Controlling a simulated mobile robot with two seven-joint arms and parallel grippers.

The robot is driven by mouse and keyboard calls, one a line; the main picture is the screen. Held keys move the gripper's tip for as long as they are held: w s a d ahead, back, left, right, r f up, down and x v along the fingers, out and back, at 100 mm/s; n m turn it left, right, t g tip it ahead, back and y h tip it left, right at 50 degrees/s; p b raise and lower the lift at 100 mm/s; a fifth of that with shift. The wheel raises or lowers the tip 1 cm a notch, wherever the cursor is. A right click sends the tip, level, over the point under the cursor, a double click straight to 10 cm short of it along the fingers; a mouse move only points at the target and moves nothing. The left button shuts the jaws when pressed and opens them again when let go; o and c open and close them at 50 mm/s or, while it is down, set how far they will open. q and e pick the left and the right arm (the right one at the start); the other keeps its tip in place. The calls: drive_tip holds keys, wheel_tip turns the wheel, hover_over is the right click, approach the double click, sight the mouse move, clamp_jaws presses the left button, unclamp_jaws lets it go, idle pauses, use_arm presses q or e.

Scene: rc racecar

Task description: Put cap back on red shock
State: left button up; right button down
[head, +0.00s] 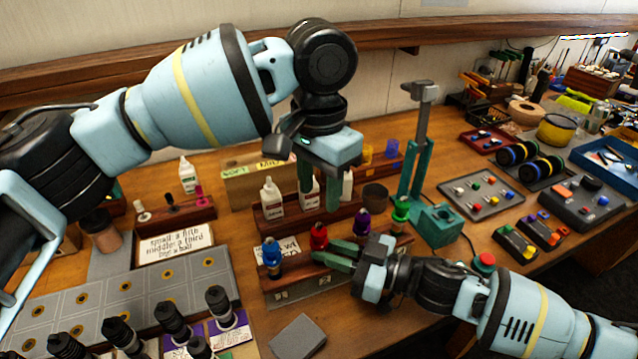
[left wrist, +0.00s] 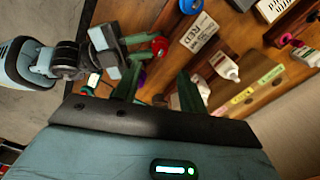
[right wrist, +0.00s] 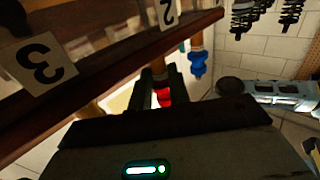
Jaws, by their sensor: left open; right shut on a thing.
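The red shock (head: 318,237) stands in the wooden rack (head: 312,293), between the blue shock (head: 271,254) and the purple shock (head: 361,224). Its red part shows in the left wrist view (left wrist: 158,46) and right wrist view (right wrist: 165,96). My right gripper (head: 328,252) is shut on the red shock from the right, at rack height. My left gripper (head: 320,185) is open, fingers pointing down, above and behind the rack near the white bottles. Nothing shows between its fingers. I cannot make out a separate loose cap.
A green shock (head: 401,209) stands at the rack's right end. White bottles (head: 271,197) stand in a holder behind. A teal stand (head: 438,226) is to the right. A grey block (head: 298,337) lies in front, and black shocks (head: 222,306) stand at front left.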

sight(319, 223)
idle(0.4)
use_arm(q)
drive_tip(key=shift+f, duration=4.05)
clamp_jaws()
drive_tip(key=shift+m, duration=0.7)
drive_tip(key=shift+o, duration=0.8)
unclamp_jaws()
drive_tip(key=shift+r, duration=0.1)
wheel_tip(319, 223, up, 12)
